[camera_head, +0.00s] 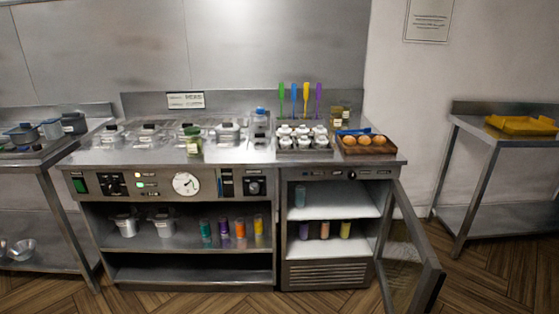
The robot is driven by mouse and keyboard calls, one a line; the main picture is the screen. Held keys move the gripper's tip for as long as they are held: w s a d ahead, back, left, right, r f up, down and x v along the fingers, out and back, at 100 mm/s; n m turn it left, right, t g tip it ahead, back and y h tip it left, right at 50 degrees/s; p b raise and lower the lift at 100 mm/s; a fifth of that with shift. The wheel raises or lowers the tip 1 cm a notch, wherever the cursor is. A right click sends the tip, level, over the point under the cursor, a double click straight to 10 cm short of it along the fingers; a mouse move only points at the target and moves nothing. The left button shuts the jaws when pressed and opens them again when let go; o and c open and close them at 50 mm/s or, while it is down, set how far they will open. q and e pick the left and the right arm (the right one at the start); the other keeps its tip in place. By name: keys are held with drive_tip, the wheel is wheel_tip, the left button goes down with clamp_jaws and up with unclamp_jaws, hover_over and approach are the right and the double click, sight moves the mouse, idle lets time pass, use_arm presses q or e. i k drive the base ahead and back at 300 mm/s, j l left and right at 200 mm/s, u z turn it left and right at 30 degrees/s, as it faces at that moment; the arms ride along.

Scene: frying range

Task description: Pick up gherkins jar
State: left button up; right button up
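Neither of my grippers is in view.
Lidded containers (227,133) line the counter behind the green jar. White-capped bottles (302,138) and a bun tray (366,145) stand right. An open fridge door (410,262) juts into the floor space. A side table (490,128) holds a yellow tray (520,125).

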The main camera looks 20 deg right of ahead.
sight(194, 144)
drive_tip(key=i+l, duration=0.2)
drive_tip(key=l, duration=0.15)
drive_tip(key=i+l, duration=0.2)
drive_tip(key=l, duration=0.15)
drive_tip(key=i+l+u, duration=0.1)
drive_tip(key=l+u, duration=0.45)
drive_tip(key=l, duration=2.8)
drive_tip(key=k+l, duration=0.15)
drive_tip(key=l, duration=0.2)
drive_tip(key=i+l, duration=0.1)
drive_tip(key=j+u, duration=0.1)
drive_tip(key=j, duration=0.3)
drive_tip(key=i+j+u, duration=0.1)
drive_tip(key=j, duration=0.35)
drive_tip(key=i+j+u, duration=0.1)
drive_tip(key=j, duration=0.3)
drive_tip(key=i+j, duration=0.1)
drive_tip(key=j, duration=0.3)
drive_tip(key=i+j+u, duration=0.25)
drive_tip(key=i+j, duration=0.3)
drive_tip(key=j, duration=0.1)
